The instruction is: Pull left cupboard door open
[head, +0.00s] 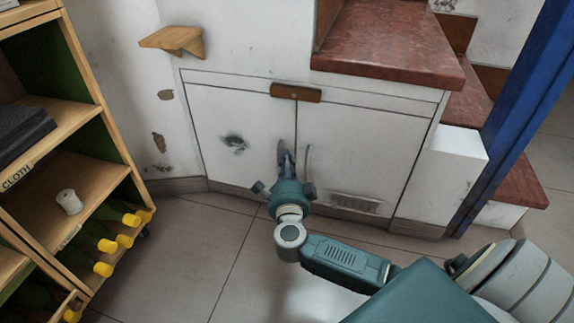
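The left cupboard door (222,112) is a white panel with a dark smudge, under the stairs. It looks flush with its frame. Its upright handle (281,149) is by the middle seam, partly hidden by my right gripper (287,160). The fingers are at this handle, pointing at the door. They look close together, but I cannot tell whether they grip the handle or only stand beside it. The right cupboard door (365,145) looks shut, with its own handle (308,160) just right of the gripper. My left gripper is not in view.
A wooden shelf unit (98,95) with yellow-ended items stands at the left. A small wooden wall shelf (172,40) is above left. Red-brown stair treads (390,45) and a blue post (525,85) are at the right. The tiled floor (190,245) before the left door is clear.

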